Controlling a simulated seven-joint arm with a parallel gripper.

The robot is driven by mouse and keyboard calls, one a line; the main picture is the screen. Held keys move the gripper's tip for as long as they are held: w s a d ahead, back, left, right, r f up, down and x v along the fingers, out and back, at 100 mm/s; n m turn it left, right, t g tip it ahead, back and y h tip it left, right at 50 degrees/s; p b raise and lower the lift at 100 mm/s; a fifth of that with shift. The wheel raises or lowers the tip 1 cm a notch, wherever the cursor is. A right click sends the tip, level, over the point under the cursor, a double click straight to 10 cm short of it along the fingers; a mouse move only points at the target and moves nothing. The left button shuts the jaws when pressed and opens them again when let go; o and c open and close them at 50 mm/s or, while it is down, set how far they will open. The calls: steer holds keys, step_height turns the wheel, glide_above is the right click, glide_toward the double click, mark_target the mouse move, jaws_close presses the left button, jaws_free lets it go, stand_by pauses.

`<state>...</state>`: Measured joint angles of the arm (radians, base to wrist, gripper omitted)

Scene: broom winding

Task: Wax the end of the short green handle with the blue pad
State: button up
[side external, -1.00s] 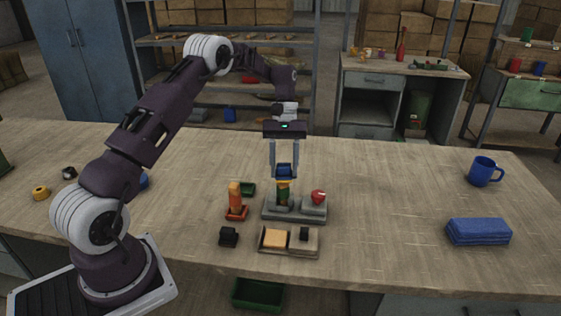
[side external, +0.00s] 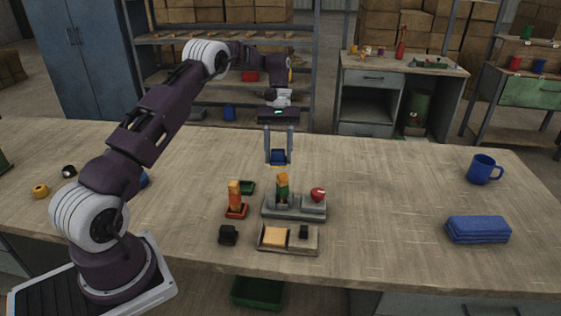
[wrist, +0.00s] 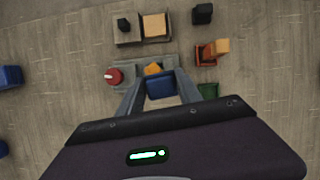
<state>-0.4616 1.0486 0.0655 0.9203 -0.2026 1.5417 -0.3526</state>
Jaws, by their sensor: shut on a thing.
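My gripper (side external: 278,150) is shut on the blue pad (side external: 278,157), which has a yellowish underside. It holds the pad in the air above and a little behind the short green handle (side external: 283,190), apart from it. The handle stands upright in the grey stand (side external: 270,212), and its top end is orange-yellow. In the wrist view the blue pad (wrist: 161,87) sits between the fingers and the handle's orange end (wrist: 152,68) shows just beyond it. The handle's lower part is hidden in the stand.
A red round piece (side external: 318,195) is on the same stand. Left are an orange upright piece in a red holder (side external: 237,212) and a green tray (side external: 247,187). In front are a black block (side external: 228,235) and a two-part tray (side external: 289,251). A blue mug (side external: 483,171) and folded cloth (side external: 478,231) lie right.

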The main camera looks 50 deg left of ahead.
steer(key=shift+r, duration=3.25)
